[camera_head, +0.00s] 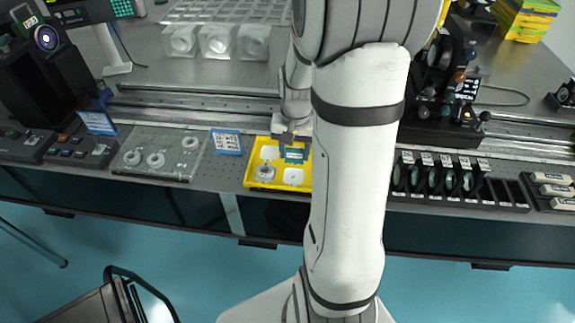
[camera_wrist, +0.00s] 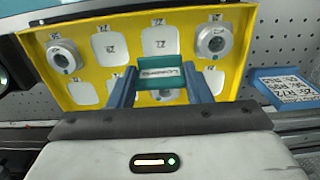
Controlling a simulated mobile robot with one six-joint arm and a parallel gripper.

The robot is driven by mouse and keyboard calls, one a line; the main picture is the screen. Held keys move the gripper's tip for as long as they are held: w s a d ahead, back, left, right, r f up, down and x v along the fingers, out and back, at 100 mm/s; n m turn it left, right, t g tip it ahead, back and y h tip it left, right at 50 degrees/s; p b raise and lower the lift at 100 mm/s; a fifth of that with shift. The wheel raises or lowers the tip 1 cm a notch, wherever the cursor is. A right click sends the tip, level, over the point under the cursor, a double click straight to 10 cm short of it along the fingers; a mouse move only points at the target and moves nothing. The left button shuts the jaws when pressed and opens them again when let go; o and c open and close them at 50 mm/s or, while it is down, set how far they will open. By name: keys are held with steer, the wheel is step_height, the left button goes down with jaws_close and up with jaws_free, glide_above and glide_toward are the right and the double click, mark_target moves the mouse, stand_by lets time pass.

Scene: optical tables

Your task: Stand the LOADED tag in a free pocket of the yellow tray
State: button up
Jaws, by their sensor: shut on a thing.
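My gripper (camera_wrist: 160,88) is shut on a teal tag with a white label strip, the LOADED tag (camera_wrist: 161,73), whose lettering looks upside down in the wrist view. The tag is held over the yellow tray (camera_wrist: 240,46). In the head view the tag (camera_head: 295,155) shows over the right part of the tray (camera_head: 249,174). The tray has several pale pockets. One pocket holds a round grey part (camera_wrist: 64,56) and another holds a second one (camera_wrist: 213,40). Other pockets look empty. The gripper hides some pockets, and whether the tag touches the tray is unclear.
A blue label plate (camera_head: 227,141) stands just left of the tray. A clear plate with white rings (camera_head: 160,155) lies farther left. A rack of dark round optics (camera_head: 440,178) is to the right. A metal rail (camera_head: 200,110) runs behind the tray.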

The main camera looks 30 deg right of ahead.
mark_target(294, 150)
steer(key=shift+a+f, duration=0.1)
steer(key=shift+f, duration=3.45)
steer(key=shift+f, duration=0.2)
steer(key=o, duration=1)
steer(key=shift+c, duration=0.2)
step_height(294, 150, up, 12)
steer(key=shift+r, duration=0.2)
steer(key=s+a+r+n+t, duration=0.2)
steer(key=s+a+r+n, duration=0.5)
steer(key=s+a, duration=0.5)
steer(key=shift+a+r+t, duration=0.25)
steer(key=shift+r+t, duration=0.05)
steer(key=shift+r, duration=0.05)
